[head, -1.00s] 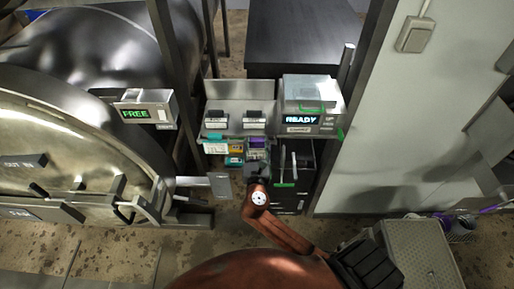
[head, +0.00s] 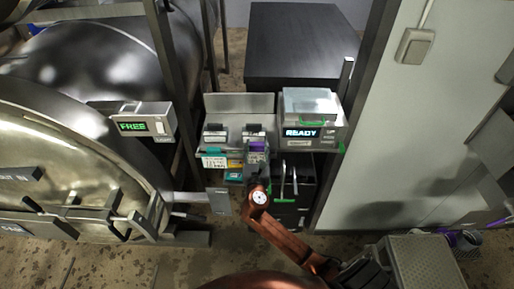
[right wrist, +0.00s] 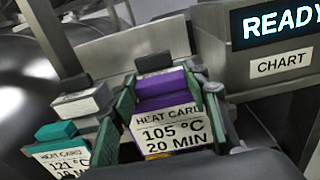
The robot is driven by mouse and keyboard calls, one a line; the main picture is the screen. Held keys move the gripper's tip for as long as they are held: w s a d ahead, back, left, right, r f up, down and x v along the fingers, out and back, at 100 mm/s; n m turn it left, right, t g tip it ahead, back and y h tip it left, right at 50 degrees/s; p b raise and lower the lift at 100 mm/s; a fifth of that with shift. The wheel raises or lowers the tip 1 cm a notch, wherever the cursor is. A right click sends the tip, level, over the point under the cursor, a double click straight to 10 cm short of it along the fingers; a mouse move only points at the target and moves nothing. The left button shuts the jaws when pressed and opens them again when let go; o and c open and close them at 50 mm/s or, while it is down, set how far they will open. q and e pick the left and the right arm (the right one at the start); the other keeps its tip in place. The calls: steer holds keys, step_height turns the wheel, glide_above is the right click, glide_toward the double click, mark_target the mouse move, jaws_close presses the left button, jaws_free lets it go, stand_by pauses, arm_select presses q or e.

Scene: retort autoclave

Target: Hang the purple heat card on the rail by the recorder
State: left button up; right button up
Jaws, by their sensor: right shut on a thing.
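The purple heat card (right wrist: 170,125) is between the two fingers of my right gripper (right wrist: 172,112), which is shut on it. Its purple upper part faces me, and its label reads 105 °C, 20 MIN. In the head view the purple card (head: 257,147) and right gripper (head: 257,160) are at the front of a grey shelf rail (head: 228,146), left of the recorder (head: 312,132), whose display reads READY. I cannot tell whether the card touches the rail. The recorder (right wrist: 270,50) also shows at the right in the wrist view. My left gripper is not in view.
A teal heat card (head: 213,161) labelled 121 °C (right wrist: 60,150) hangs left of the held card, with a yellow one (head: 235,164) nearby. Black-topped blocks (head: 215,134) stand on the shelf. A dark cabinet (head: 305,185) stands below the recorder. A large steel vessel (head: 70,150) is at left.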

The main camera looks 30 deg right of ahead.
mark_target(257, 153)
steer(key=shift+f, duration=0.15)
steer(key=shift+s+a+p, duration=0.1)
steer(key=shift+p, duration=0.7)
stand_by(0.9)
steer(key=shift+f+b, duration=0.75)
steer(key=shift+f, duration=0.85)
stand_by(0.5)
steer(key=o, duration=1.2)
steer(key=v, duration=1.2)
steer(key=shift+s, duration=0.1)
